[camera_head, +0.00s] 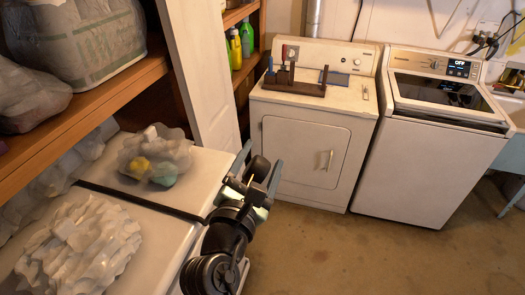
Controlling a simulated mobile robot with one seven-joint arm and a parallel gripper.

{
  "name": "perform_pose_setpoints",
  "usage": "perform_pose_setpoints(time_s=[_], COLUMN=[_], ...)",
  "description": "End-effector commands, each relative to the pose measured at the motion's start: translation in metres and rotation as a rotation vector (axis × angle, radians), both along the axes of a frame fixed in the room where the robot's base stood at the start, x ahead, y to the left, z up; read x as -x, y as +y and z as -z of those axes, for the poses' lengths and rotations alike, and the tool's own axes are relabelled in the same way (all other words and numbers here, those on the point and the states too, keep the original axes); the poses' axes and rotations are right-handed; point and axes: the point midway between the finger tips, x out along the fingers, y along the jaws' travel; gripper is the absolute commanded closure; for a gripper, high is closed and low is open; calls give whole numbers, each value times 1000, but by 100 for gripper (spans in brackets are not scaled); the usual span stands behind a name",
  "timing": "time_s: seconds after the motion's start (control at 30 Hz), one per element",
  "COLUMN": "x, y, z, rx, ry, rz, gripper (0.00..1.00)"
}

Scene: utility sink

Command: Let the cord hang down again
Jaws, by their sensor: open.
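My gripper (259,172) is open near the middle of the view, beside the end of the white surface at left. I see nothing held between its fingers. A thin dark cord (357,20) hangs above the back of the dryer, and its upper end is out of view. Dark cords (487,40) also bunch at the wall outlet at the upper right. I cannot tell which of these is the task's cord. My gripper is well apart from both.
A white dryer (304,152) carries a dark rack with tools (296,82). A white washer (425,150) stands to its right, with a sink (508,105) beyond. Plastic bags (155,155) lie on the white surface at left, under wooden shelves (70,110). The floor in front is clear.

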Motion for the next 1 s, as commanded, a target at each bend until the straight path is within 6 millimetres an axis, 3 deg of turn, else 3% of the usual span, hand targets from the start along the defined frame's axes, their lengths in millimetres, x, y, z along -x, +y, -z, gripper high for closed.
perform_pose_setpoints(time_s=[0.43,0.83,1.0], x=[-9,-9,-9], y=[-4,-3,-3], z=[0,0,0], rx=[-1,-1,-1], ry=[0,0,0], rz=[1,0,0], gripper=[28,100,100])
